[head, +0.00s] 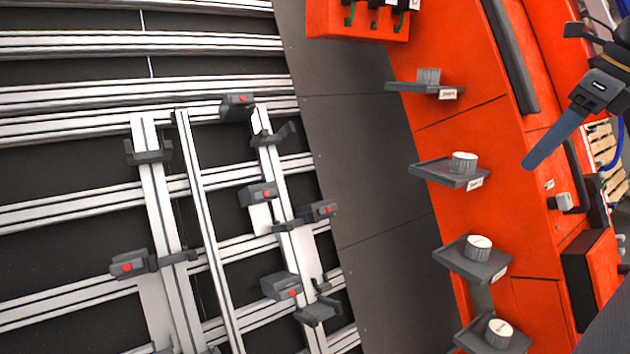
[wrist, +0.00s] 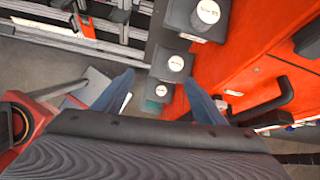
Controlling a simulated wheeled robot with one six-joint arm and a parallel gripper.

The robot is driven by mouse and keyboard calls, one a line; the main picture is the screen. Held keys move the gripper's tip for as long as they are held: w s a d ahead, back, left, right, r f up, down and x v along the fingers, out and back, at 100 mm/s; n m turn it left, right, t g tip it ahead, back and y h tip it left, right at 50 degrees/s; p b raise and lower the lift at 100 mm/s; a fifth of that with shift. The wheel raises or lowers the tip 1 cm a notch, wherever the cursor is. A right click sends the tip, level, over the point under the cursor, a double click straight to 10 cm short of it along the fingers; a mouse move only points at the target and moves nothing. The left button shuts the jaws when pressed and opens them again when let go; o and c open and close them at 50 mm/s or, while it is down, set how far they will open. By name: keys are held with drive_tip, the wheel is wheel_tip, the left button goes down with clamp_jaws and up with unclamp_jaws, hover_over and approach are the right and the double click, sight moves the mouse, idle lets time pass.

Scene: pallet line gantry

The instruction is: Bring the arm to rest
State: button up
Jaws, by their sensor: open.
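My gripper (head: 530,160) is at the upper right of the head view, in front of the orange panel. One blue finger shows there, pointing down and to the left. In the wrist view both blue fingers of my gripper (wrist: 159,78) stand wide apart, with nothing held between them. The rest of my arm is mostly cut off by the right edge of the head view.
A dark bar handle (wrist: 265,103) is right of my fingers in the wrist view. An aluminium rail frame (head: 160,215) with grey clamps fills the left.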

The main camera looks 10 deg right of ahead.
drive_tip(key=w+a+f+n+g, duration=0.2)
drive_tip(key=a+f+n, duration=0.55)
drive_tip(key=f, duration=0.25)
drive_tip(key=w+a+f+n+g, duration=0.1)
drive_tip(key=w+a+f+n, duration=0.1)
drive_tip(key=a+f+n, duration=0.55)
drive_tip(key=s+a+f+n+h, duration=0.1)
drive_tip(key=s+a+f+n, duration=0.2)
drive_tip(key=a+f+n, duration=0.4)
drive_tip(key=s+a+f+n+g, duration=0.1)
drive_tip(key=s+a+f+n, duration=0.2)
drive_tip(key=a+f+n, duration=0.5)
drive_tip(key=shift+s+a+f+h, duration=0.2)
drive_tip(key=shift+s+f+h, duration=0.05)
drive_tip(key=shift+s+h, duration=0.15)
